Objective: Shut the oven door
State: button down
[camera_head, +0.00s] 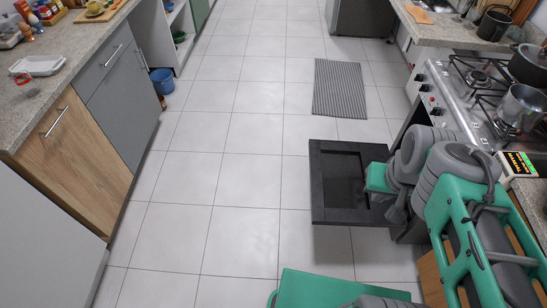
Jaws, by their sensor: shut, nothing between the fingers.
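The oven door (342,160) is a dark panel with a glass window, swung down and lying open, roughly level, out over the floor on the right. It belongs to the oven under the stove (433,84). My arm reaches down over the right side of the door, and my green and grey gripper (379,185) is at the door's right part, near the oven opening. The fingertips are largely hidden, and I cannot tell if they touch the door. The gripper holds nothing. The oven cavity is mostly hidden behind my arm.
A grey striped mat (340,88) lies on the tiled floor beyond the door. Pots (521,107) stand on the stove. A counter (60,75) with cabinets runs along the left, with a blue bucket (162,80) beside it. The middle floor is clear.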

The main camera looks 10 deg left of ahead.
aim_at(337, 169)
jog(key=u, duration=0.7)
jog(key=i, duration=0.6)
jog(key=u, duration=1.35)
jog(key=i, duration=1.8)
jog(key=z, duration=0.95)
jog(key=i, duration=0.7)
jog(key=z, duration=0.6)
